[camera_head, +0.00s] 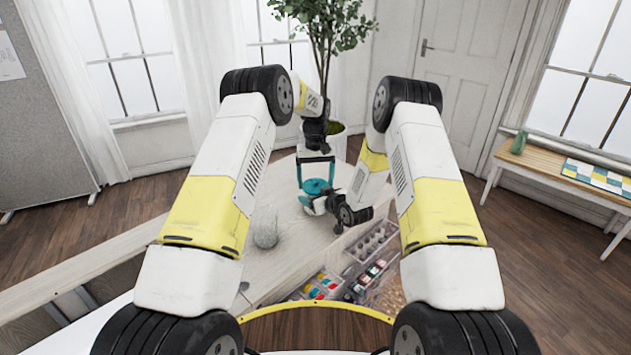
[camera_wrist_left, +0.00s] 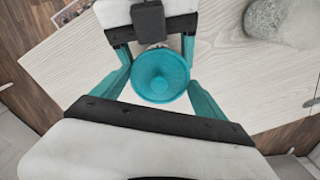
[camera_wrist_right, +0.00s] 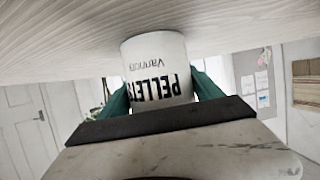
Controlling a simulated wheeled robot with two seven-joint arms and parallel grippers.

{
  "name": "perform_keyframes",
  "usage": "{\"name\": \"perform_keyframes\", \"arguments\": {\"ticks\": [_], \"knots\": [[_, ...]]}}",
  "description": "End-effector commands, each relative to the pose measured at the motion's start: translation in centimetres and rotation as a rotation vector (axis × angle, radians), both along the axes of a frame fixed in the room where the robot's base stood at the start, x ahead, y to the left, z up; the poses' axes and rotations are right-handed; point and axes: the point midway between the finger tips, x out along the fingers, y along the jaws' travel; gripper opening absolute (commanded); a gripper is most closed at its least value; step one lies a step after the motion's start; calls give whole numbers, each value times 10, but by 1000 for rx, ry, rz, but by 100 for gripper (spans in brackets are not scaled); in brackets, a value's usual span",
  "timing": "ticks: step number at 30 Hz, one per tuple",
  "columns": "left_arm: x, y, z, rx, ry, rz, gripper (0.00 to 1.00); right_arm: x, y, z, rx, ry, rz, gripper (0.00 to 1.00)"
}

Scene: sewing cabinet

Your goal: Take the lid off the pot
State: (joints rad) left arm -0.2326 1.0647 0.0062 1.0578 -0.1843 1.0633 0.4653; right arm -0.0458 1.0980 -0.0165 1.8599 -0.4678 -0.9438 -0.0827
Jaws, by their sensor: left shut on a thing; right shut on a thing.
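The teal round lid (camera_head: 316,186) is at the middle of the table, with a knob in its centre. My left gripper (camera_head: 316,178) points down from above, its teal fingers shut on the lid; the lid sits between them in the left wrist view (camera_wrist_left: 162,75). The white pot shows in the right wrist view (camera_wrist_right: 158,70) with dark "PELLETS" lettering, inverted there. My right gripper (camera_wrist_right: 158,98) is shut around the pot's side, coming from the right in the head view. The pot is below the lid; whether a gap lies between them I cannot tell.
Clear trays (camera_head: 372,241) with small coloured items lie at the table's right and near side. A potted plant (camera_head: 331,138) stands behind the table.

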Motion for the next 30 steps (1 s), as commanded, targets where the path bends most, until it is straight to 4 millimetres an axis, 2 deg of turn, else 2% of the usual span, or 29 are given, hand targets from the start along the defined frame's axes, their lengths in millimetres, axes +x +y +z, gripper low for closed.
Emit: {"name": "perform_keyframes", "arguments": {"ticks": [14, 30], "knots": [[0, 0, 2, 0, 0, 0, 34, 0, 0, 0, 1, -1, 0, 2], [0, 0, 20, 0, -1, 0, 34, 0, 0, 0, 1, -1, 0, 2]]}}
